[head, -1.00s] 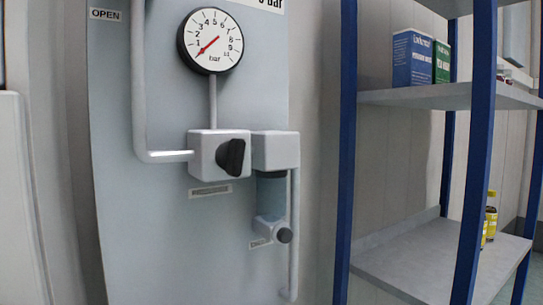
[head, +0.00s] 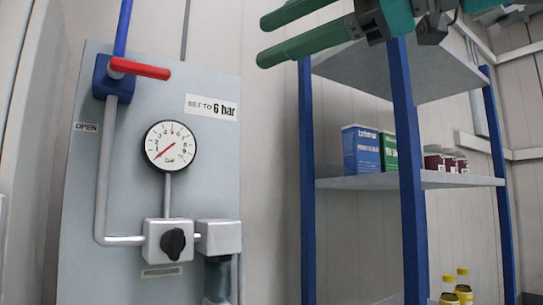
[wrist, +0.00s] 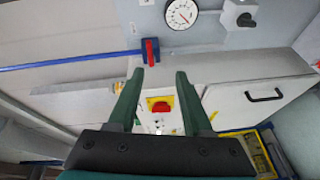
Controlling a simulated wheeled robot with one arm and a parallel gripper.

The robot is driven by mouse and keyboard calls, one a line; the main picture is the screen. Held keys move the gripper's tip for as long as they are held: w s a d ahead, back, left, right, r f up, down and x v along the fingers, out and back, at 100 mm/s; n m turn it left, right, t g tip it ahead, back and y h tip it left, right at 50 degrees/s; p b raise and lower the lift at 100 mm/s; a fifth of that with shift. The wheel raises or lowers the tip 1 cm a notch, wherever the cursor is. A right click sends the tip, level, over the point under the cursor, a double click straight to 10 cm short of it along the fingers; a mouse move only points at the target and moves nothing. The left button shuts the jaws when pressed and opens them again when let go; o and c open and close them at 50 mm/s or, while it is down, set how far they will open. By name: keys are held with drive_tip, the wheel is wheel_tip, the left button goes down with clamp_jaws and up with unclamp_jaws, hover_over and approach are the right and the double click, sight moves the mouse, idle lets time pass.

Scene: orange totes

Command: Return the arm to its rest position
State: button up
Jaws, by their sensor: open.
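My gripper (head: 285,32) shows at the top of the head view, with two green fingers pointing left, apart and empty. It is in the air in front of the shelf's upper part, to the right of the grey panel. In the wrist view my gripper (wrist: 155,90) has its fingers spread with nothing between them. Beyond them are a red knob on a yellow plate (wrist: 160,104) and the red valve lever (wrist: 150,52). Most of my arm is outside the head view.
The grey panel (head: 85,200) carries a red lever (head: 140,68), a gauge (head: 170,146) and a black knob (head: 173,243). A blue-post shelf (head: 408,180) holds boxes (head: 361,151), jars and yellow-capped bottles (head: 463,284). A drawer with a black handle (wrist: 264,97) shows in the wrist view.

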drive_tip(key=w+f+m+g+h, duration=0.1)
drive_tip(key=w+f+m+h, duration=0.1)
drive_tip(key=w+f+m, duration=0.35)
drive_tip(key=w+a+f+m+g+h, duration=0.1)
drive_tip(key=w+f+m+h, duration=0.15)
drive_tip(key=f, duration=0.65)
drive_tip(key=w+f+m+g+h, duration=0.1)
drive_tip(key=w+f+m, duration=0.4)
drive_tip(key=f, duration=0.3)
drive_tip(key=s+d+f+m+g+h, duration=0.1)
drive_tip(key=d+f+m+h, duration=0.15)
drive_tip(key=f, duration=0.85)
drive_tip(key=s+d+f+m+g+h, duration=0.15)
drive_tip(key=f+m, duration=0.25)
drive_tip(key=f, duration=0.7)
drive_tip(key=s+d+f+m+g+h, duration=0.2)
drive_tip(key=s+d+f, duration=0.3)
drive_tip(key=s+f, duration=0.4)
drive_tip(key=s+d+f+m+g+h, duration=0.2)
drive_tip(key=s+d+f+m+g, duration=0.2)
drive_tip(key=s+f, duration=0.6)
wheel_tip(320, 180, down, 8)
drive_tip(key=shift+d+r+m+h, duration=0.15)
drive_tip(key=shift+d+m+h, duration=0.2)
drive_tip(key=shift+d+m, duration=0.5)
drive_tip(key=shift+a, duration=0.1)
